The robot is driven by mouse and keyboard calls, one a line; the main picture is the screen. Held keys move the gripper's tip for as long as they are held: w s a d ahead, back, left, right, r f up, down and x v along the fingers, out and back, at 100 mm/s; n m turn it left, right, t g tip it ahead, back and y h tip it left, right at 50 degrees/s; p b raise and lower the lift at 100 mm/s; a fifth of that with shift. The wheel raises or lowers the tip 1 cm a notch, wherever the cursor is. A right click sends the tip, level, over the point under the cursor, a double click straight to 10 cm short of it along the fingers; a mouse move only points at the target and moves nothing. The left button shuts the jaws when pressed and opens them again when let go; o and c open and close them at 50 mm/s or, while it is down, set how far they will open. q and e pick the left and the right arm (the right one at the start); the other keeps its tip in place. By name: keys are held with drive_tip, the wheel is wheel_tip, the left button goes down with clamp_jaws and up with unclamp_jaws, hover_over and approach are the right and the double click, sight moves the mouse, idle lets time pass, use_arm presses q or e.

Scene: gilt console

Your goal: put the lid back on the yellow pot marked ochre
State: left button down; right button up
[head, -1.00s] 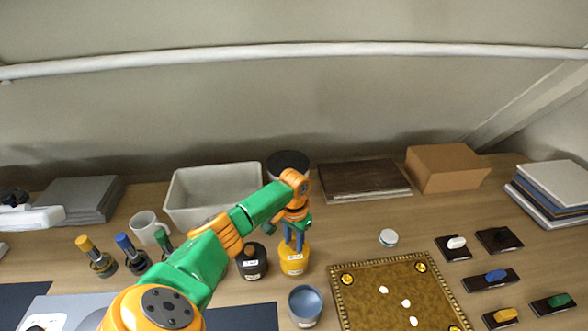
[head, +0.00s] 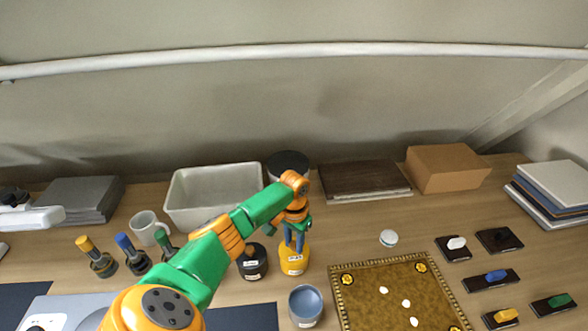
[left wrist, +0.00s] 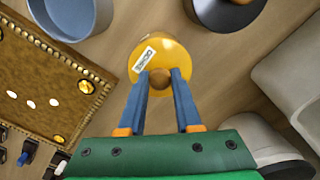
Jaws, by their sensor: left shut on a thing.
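The yellow pot (head: 294,264), with a white label on its front, stands upright on the wooden table; in the left wrist view its label (left wrist: 144,60) reads OCHRE. My left gripper (head: 294,245) points down over the pot. Its blue fingers are shut on the brown knob (left wrist: 160,77) of the pot's lid. The lid is at the pot's mouth, mostly hidden by the fingers in the head view. I cannot tell whether it is fully seated or a little above the rim. My right gripper is in neither view.
A dark pot (head: 252,266) stands close to the left of the yellow pot. A blue-grey cup (head: 305,304) stands in front, and a gold-framed board (head: 338,296) lies to the right. A white bin (head: 186,206) and a dark round pot (head: 287,160) are behind.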

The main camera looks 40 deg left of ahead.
use_arm(q)
drive_tip(key=shift+c, duration=0.2)
unclamp_jaws()
idle(0.3)
drive_tip(key=shift+r, duration=3.55)
drive_tip(key=shift+c, duration=0.2)
